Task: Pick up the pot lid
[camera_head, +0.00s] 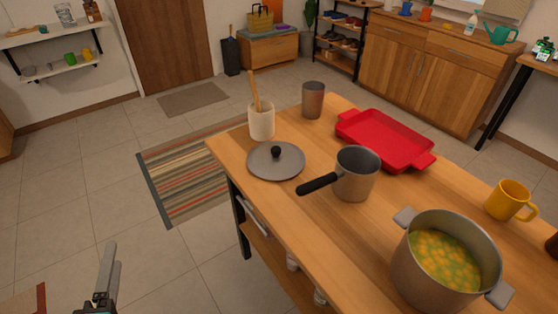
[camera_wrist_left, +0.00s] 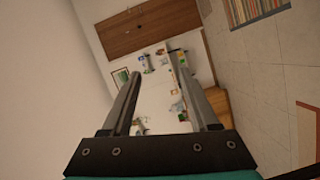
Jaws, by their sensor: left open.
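The pot lid (camera_head: 276,161) is a grey disc with a black knob (camera_head: 276,152). It lies flat near the left corner of the wooden table in the head view. My left gripper (camera_head: 108,265) is low at the left of the head view, over the floor and well apart from the lid. In the left wrist view its two fingers (camera_wrist_left: 158,75) are spread with nothing between them, and the lid does not show there. My right gripper is not in view.
The table (camera_head: 300,216) also carries a utensil holder (camera_head: 261,122), a grey cup (camera_head: 313,100), a red tray (camera_head: 384,139), a saucepan (camera_head: 356,176) with its black handle towards the lid, a pot of soup (camera_head: 408,272) and a yellow mug (camera_head: 506,201). Open floor lies left of the table.

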